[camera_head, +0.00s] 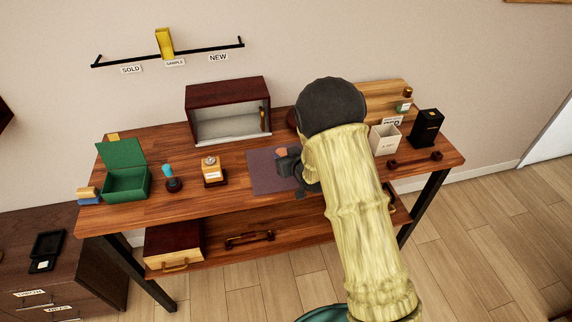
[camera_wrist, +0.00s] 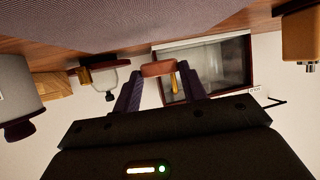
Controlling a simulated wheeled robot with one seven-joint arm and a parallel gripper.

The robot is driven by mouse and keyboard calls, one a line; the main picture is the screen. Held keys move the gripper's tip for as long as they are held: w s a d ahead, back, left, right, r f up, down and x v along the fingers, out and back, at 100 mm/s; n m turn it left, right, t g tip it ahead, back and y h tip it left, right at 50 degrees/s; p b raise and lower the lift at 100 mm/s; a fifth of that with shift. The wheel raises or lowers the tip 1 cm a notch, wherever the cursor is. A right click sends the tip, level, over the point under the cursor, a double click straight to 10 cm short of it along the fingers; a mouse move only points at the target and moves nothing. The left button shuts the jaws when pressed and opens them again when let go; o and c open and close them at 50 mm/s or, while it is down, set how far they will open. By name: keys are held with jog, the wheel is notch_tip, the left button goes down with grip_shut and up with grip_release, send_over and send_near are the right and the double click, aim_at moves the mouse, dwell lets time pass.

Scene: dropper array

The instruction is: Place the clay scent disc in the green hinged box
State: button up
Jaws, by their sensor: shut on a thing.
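The clay scent disc (camera_wrist: 158,68) is a small orange-brown disc held between my two fingertips in the wrist view; a bit of it (camera_head: 282,153) also shows in the head view. My gripper (camera_head: 286,162) is shut on it, over the dark mat; my arm hides part of this area. Whether the disc touches the mat, I cannot tell. The green hinged box (camera_head: 126,194) stands at the left end of the table, with its lid raised at the back and its inside open. It is well left of my gripper.
An open-fronted cabinet (camera_head: 228,88) stands behind. Blue and yellow blocks (camera_head: 88,195) lie left of the box. A white container (camera_head: 385,139) and black holder (camera_head: 426,128) stand right.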

jog(key=shift+f, duration=2.05)
jog(key=o, duration=1)
jog(key=shift+f, duration=0.1)
jog(key=shift+c, duration=0.2)
jog(key=shift+r, duration=0.2)
jog(key=b+v, duration=0.1)
jog(key=v, duration=1.1)
